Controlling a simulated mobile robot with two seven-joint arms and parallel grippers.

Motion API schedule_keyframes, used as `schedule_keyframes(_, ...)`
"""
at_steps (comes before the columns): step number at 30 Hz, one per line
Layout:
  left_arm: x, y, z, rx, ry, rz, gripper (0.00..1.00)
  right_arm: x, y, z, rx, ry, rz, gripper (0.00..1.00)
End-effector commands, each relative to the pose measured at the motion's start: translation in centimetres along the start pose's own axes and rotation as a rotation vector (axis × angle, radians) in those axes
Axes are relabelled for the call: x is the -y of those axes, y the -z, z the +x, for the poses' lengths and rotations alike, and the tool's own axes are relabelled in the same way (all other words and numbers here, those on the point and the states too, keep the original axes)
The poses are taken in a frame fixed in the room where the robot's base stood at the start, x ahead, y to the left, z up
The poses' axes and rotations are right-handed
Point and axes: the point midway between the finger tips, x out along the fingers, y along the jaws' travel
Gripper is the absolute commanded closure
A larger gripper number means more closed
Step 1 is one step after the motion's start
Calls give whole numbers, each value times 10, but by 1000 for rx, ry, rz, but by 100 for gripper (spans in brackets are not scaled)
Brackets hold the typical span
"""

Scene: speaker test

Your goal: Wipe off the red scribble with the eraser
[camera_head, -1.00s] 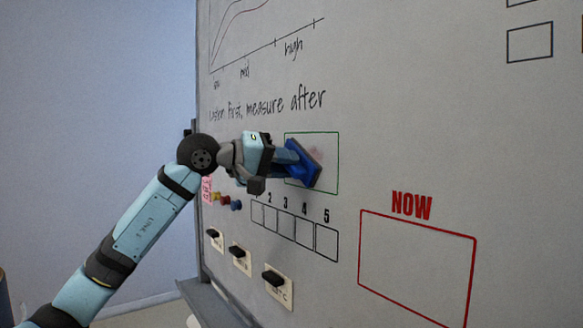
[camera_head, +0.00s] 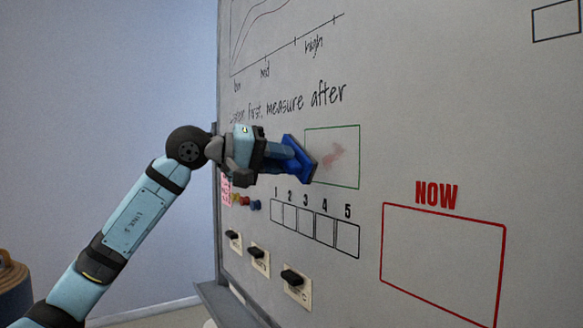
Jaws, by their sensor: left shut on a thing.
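My left gripper (camera_head: 279,157) is shut on the blue eraser (camera_head: 297,158). The eraser's dark pad faces the whiteboard (camera_head: 440,110) at the left edge of the green-outlined box. I cannot tell whether the pad touches the board. A faint, smeared reddish scribble (camera_head: 333,154) shows inside the green box (camera_head: 359,160), just right of the eraser. The eraser covers the left edge of the box. My right gripper is not in view.
Below the box is a row of numbered squares (camera_head: 315,228). Several magnets (camera_head: 245,203) and black-handled switch plates (camera_head: 296,287) sit lower left. A red "NOW" frame (camera_head: 443,263) is at right. The tray (camera_head: 225,300) runs along the board's bottom.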

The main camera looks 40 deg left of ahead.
Motion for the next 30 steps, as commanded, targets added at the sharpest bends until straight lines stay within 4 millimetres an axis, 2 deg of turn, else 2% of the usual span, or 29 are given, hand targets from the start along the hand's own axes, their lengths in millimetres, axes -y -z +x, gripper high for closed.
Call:
schedule_keyframes(14, 0, -2, -7, 0, -1, 1, 98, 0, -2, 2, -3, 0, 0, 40)
schedule_keyframes(24, 1, -9, -33, -1, 0, 2, 98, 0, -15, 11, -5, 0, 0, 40)
schedule_keyframes(30, -1, -9, -35, 0, 0, 1, 98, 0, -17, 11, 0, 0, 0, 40)
